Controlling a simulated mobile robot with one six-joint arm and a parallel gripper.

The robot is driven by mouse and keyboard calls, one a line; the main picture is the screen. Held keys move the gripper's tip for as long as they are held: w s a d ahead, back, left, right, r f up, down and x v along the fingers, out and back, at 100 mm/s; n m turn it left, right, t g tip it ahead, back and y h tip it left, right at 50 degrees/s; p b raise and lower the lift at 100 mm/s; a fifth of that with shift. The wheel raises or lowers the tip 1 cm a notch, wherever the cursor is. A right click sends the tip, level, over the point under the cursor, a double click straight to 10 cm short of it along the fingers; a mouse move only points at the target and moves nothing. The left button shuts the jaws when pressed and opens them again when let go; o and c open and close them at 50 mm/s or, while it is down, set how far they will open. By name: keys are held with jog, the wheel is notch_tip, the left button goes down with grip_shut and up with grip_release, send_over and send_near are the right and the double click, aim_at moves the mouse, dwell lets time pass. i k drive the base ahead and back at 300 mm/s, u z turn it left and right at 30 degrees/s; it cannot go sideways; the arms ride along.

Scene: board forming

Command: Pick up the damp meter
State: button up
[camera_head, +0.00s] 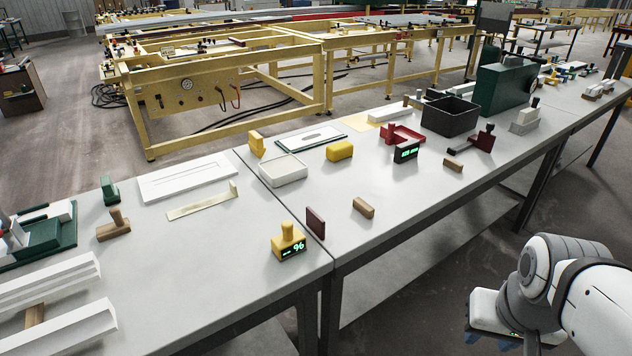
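A yellow hand-held device with a rounded knob on top and a green lit display that seems to read "-- %" (289,243) stands upright at the front edge of the grey table; it looks like the damp meter. A second device, dark green with a green lit display (406,151), stands farther back to the right; its reading is too small to be sure of. My gripper (488,343) is low at the bottom right, off the table's front edge and well to the right of the yellow device. Its fingertips are partly cut off by the frame's lower edge, so its opening is hidden.
A dark red block (316,222) stands just right of the yellow device, and a small wooden block (363,208) lies beyond it. A white tray (283,171), yellow block (340,150) and black bin (450,116) are farther back.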

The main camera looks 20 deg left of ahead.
aim_at(292, 242)
jog(key=u, duration=0.35)
jog(key=i, duration=0.9)
jog(key=u, duration=0.25)
jog(key=k, duration=0.6)
jog(key=z, duration=0.3)
jog(key=k, duration=0.2)
jog(key=u, duration=0.4)
jog(key=i, duration=0.75)
